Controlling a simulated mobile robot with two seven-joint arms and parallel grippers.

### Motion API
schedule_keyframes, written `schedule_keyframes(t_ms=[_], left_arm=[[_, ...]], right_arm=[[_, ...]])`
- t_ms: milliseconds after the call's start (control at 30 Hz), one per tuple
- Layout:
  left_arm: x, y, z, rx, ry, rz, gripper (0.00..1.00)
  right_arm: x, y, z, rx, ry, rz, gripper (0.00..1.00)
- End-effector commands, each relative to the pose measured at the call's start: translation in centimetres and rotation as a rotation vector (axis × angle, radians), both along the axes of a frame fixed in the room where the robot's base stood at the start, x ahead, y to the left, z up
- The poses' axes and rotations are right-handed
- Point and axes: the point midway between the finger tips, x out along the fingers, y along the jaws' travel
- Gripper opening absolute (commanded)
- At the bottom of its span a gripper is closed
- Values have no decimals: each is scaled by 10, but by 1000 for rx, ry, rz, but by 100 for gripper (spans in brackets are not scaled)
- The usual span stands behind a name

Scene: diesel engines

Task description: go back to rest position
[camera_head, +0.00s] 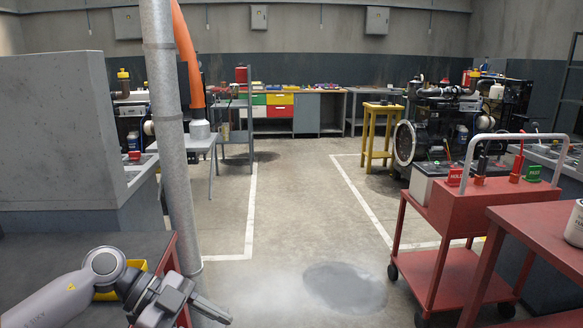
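My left arm comes in at the lower left, over a dark bench top (40,255). My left gripper (212,312) points right and slightly down near the bottom edge, past the bench's red edge. Its fingers are seen nearly side-on, so I cannot tell whether they are open or shut. I see nothing held in it. My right arm and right gripper are not in view.
A metal pole (168,130) stands close to my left gripper, with an orange hose (189,60) behind. A red cart (445,270) and red table (545,235) stand at right. An engine (440,125) stands farther back. The middle floor is clear, with a dark stain (345,287).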

Motion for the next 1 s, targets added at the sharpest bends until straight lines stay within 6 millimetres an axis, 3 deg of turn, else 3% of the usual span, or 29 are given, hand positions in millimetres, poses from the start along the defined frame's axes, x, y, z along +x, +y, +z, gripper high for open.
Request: schedule_keyframes(t_ms=[33, 100, 200, 400, 567, 667, 867, 1000], left_arm=[[-9, -21, -2, -111, -16, -8, 45], [-16, -43, 1, -257, -51, 6, 45], [-22, -65, 7, -454, -94, 71, 45], [-22, -77, 11, -752, -157, 349, 45], [-17, -59, -6, -848, -168, 650, 45], [-18, -41, -30, -843, -148, 858, 45], [-45, 5, -105, -677, -41, 1261, 45], [-88, 33, -164, -474, 85, 1469, 45]], right_arm=[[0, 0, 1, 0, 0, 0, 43], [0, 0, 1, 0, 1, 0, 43], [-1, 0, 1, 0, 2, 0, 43], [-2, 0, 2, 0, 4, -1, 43], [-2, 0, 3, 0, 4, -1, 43], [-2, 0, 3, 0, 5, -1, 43], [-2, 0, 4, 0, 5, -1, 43], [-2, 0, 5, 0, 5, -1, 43]])
